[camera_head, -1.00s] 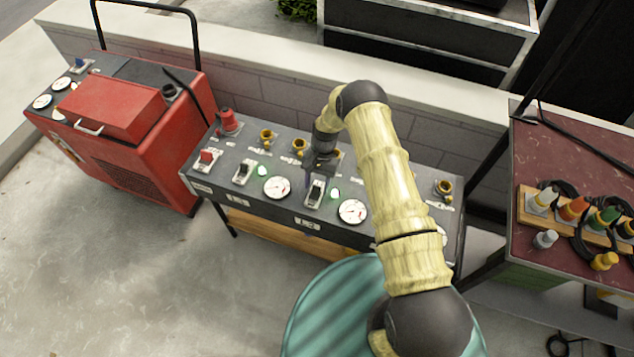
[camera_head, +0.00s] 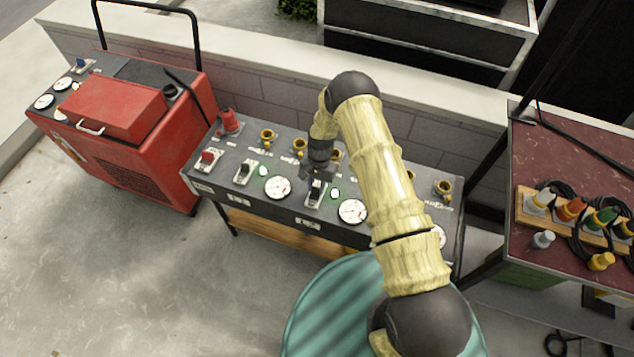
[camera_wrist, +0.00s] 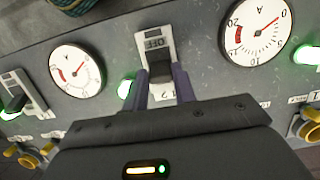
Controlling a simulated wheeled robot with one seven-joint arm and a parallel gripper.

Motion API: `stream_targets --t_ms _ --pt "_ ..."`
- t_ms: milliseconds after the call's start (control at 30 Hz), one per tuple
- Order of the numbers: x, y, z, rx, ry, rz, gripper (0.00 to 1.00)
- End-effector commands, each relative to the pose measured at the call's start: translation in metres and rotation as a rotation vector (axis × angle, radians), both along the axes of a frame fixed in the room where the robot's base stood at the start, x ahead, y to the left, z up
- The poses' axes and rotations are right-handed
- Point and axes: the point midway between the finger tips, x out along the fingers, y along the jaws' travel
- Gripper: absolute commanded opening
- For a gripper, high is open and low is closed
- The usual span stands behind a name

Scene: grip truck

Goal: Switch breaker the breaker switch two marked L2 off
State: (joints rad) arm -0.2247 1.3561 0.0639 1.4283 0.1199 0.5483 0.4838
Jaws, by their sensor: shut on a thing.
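The L2 breaker switch (camera_head: 316,193) sits mid-panel on the grey distribution box (camera_head: 262,222). It has a black lever (camera_wrist: 160,70) on a white plate marked OFF (camera_wrist: 153,43). My gripper (camera_wrist: 162,82) is shut on the lever, with one purple-grey finger on each side of it. In the head view my gripper (camera_head: 318,180) reaches the switch from above and partly covers it. The green lamp (camera_head: 335,194) beside this switch is lit. The exact tilt of the lever is hard to tell.
Round gauges (camera_head: 278,187) and another switch (camera_head: 244,172) lie to the left on the panel. A red switch (camera_head: 208,158) is farther left. Yellow sockets (camera_head: 267,136) line the back. A red generator (camera_head: 140,130) stands left, and a table with coloured plugs (camera_head: 572,208) stands right.

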Motion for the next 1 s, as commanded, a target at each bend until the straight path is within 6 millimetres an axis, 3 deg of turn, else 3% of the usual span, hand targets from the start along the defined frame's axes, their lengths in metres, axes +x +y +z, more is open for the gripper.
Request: stream_targets --t_ms 1000 --pt "-0.038 0.015 -0.009 -0.256 -0.709 0.004 0.04"
